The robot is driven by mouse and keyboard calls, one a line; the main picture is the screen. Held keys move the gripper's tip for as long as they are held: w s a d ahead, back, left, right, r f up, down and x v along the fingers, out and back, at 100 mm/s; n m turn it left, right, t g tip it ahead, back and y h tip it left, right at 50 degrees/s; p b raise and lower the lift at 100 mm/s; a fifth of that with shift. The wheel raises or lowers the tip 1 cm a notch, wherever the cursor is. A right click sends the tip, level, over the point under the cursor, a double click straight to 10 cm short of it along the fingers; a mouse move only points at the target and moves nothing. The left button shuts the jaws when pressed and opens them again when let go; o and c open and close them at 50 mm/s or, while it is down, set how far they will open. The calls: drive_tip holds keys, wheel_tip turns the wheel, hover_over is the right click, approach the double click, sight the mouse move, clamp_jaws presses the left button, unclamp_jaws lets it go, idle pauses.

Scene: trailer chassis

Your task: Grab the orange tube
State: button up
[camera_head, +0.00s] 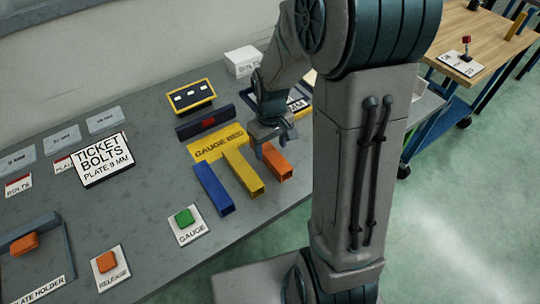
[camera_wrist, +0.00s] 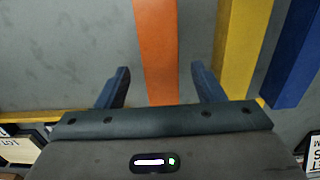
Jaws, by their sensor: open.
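The orange tube (camera_head: 275,162) is a square-section bar lying on the grey bench, to the right of a yellow tube (camera_head: 243,172) and a blue tube (camera_head: 213,189). My gripper (camera_head: 271,132) is over the far end of the orange tube. In the wrist view the orange tube (camera_wrist: 157,50) runs between the two dark blue fingers of my gripper (camera_wrist: 160,88), which are apart with room on both sides. The yellow tube (camera_wrist: 241,50) passes close to the right finger, and the blue tube (camera_wrist: 296,55) is farther right. I cannot tell the height of the fingers.
The yellow gauge bed plate (camera_head: 216,143) lies behind the tubes. A green gauge button (camera_head: 184,217) and an orange release button (camera_head: 107,262) are nearer the bench front. A white bolts box (camera_head: 242,61) is at the back.

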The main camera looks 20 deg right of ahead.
sight(270, 152)
drive_tip(key=shift+f, duration=1.75)
drive_tip(key=c, duration=1.3)
drive_tip(key=shift+w+r, duration=0.1)
drive_tip(key=shift+r, duration=0.05)
